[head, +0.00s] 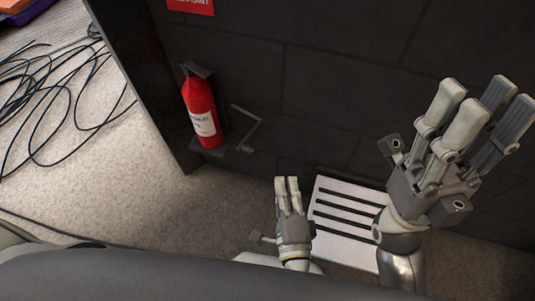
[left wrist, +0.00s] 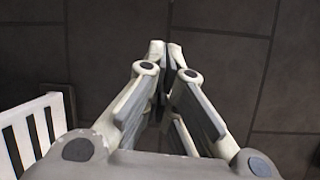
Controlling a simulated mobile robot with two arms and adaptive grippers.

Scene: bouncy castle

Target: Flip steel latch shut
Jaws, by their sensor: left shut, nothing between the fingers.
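A thin grey metal bar, which looks like the steel latch (head: 247,130), sticks out at an angle from the wall bracket to the right of the red fire extinguisher (head: 201,112). The extinguisher stands upright in the bracket. My left gripper (head: 287,181) is low in the head view, right of and below the latch, apart from it. Its fingers are together and empty; they also show closed in the left wrist view (left wrist: 165,48), against dark wall. My right gripper (head: 485,98) is raised at the right, fingers spread, holding nothing visible.
A white slatted panel (head: 347,192) stands low by the dark wall (head: 330,70), between my grippers. It also shows in the left wrist view (left wrist: 38,128). Black cables (head: 50,90) lie on the carpet at left. A red sign (head: 191,5) hangs above the extinguisher.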

